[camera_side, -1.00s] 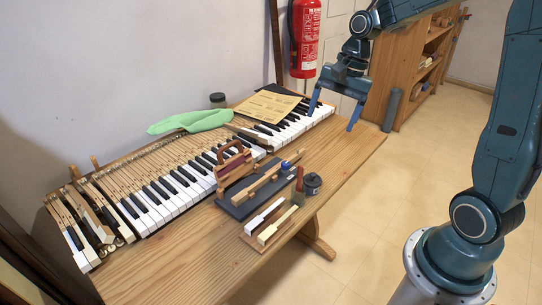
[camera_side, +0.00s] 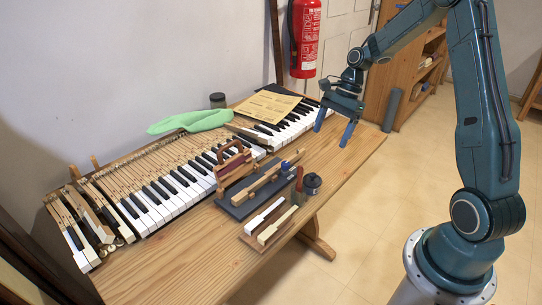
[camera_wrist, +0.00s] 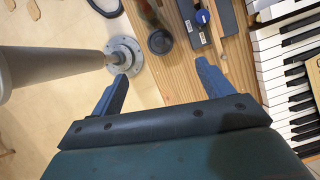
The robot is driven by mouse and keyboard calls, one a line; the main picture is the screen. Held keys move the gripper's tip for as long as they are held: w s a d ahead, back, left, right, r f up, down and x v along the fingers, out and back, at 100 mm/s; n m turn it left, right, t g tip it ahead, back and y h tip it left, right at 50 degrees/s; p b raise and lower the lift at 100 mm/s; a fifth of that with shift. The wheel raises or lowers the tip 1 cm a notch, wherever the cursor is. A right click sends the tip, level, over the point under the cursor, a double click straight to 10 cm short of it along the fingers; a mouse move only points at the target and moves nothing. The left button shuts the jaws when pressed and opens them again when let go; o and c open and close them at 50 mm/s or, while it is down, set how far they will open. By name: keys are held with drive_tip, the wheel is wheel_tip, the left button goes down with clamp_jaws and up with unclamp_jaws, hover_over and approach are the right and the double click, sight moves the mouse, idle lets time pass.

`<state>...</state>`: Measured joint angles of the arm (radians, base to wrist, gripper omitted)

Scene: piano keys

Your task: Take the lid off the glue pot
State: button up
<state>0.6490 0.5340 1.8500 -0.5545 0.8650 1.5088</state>
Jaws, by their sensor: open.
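A small dark round pot (camera_side: 312,184), which looks like the glue pot, stands near the table's front edge with a dark top on it. The wrist view shows it from above as a dark disc (camera_wrist: 160,41). My gripper (camera_side: 332,138) is open and empty above the table, behind and above the pot in the side view. In the wrist view its two blue fingers (camera_wrist: 163,70) are spread, with the pot ahead of the gap between them. Nothing touches the pot's top.
Beside the pot are a brush-like tool (camera_side: 299,181), a dark block with wooden pieces (camera_side: 240,209) and loose keys. Another dark jar (camera_side: 217,100) stands at the back. The table's right end is clear.

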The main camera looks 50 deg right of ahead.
hover_over(319, 176)
drive_tip(key=shift+w+f, duration=0.1)
drive_tip(key=shift+f, duration=3.75)
drive_tip(key=shift+f, duration=0.1)
drive_tip(key=shift+x, duration=2.5)
drive_tip(key=shift+d, duration=0.15)
drive_tip(key=shift+c, duration=0.5)
drive_tip(key=c, duration=0.9)
